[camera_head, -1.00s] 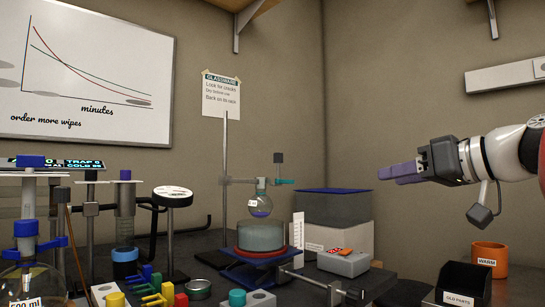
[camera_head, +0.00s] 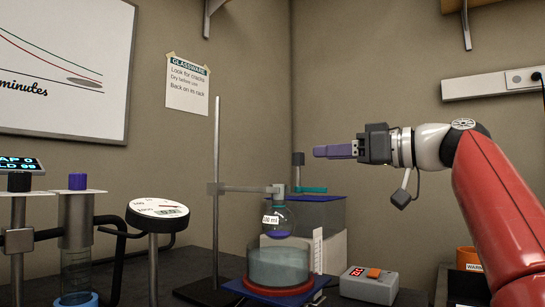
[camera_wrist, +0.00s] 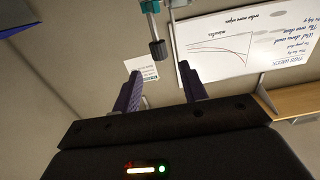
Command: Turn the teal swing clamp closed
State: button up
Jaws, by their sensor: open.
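A dark block-shaped knob (camera_head: 298,158) stands on a thin post above the clamp. My gripper (camera_head: 316,151) points left, its purple fingers just right of the knob in the picture. In the wrist view the two fingers (camera_wrist: 160,75) are apart with nothing between them. The dark knob (camera_wrist: 157,48) shows just beyond the fingertips, with a teal part (camera_wrist: 150,6) at the top edge.
The round flask (camera_head: 278,222) hangs over a glass bath (camera_head: 278,266). The stand rod (camera_head: 216,190) rises left of it. A grey box with a blue lid (camera_head: 318,198) stands behind. A round dial gauge (camera_head: 158,210) stands left. Air around my gripper looks free.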

aim_at(298, 154)
jog(key=p+x, duration=0.1)
jog(key=x, duration=0.6)
jog(key=shift+w+a+p, duration=0.2)
jog(key=shift+a+p, duration=0.1)
jog(key=shift+c, duration=0.2)
grip_shut()
